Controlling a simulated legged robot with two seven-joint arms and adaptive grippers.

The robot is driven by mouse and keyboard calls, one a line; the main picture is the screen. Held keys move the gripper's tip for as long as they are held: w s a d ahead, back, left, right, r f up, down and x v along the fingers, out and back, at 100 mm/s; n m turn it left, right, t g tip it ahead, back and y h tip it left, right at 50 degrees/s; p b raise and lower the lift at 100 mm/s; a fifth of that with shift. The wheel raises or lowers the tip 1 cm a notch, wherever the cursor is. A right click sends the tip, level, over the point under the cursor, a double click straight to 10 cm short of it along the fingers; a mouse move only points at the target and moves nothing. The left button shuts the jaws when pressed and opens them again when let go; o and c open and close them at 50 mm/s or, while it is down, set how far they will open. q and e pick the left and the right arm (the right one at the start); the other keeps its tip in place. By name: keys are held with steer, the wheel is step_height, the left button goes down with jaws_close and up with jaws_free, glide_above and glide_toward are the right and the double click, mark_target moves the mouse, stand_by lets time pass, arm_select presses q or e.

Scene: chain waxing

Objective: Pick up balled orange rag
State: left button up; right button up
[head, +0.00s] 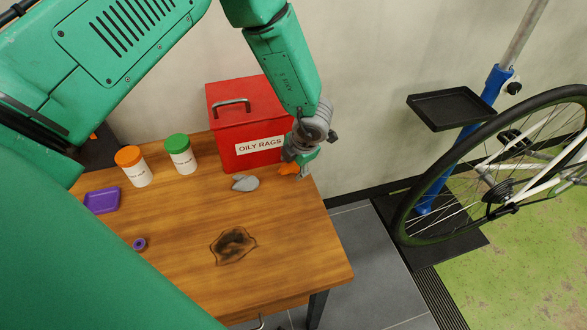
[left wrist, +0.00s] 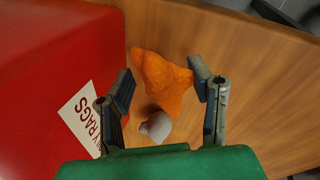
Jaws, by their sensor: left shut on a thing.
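The balled orange rag (head: 289,168) is at the back right of the wooden table, beside the red bin. In the left wrist view the orange rag (left wrist: 162,84) lies between the two fingers of my left gripper (left wrist: 162,88). In the head view my left gripper (head: 299,163) reaches down at the bin's right side and is shut on the rag. Whether the rag touches the tabletop is hard to tell. My right gripper is not in view.
The red bin (head: 225,115) labelled OILY RAGS stands close left of the gripper, lid down. A grey lump (head: 245,183), a dark stained cloth (head: 233,245), a purple tray (head: 102,200) and two white jars (head: 181,153) are on the table (head: 180,230). A bicycle (head: 500,185) stands at right.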

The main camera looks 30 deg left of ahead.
arm_select(q)
step_height(320, 180, up, 16)
steer(key=p, duration=0.1)
steer(key=shift+f+p, duration=0.15)
steer(key=shift+p, duration=0.2)
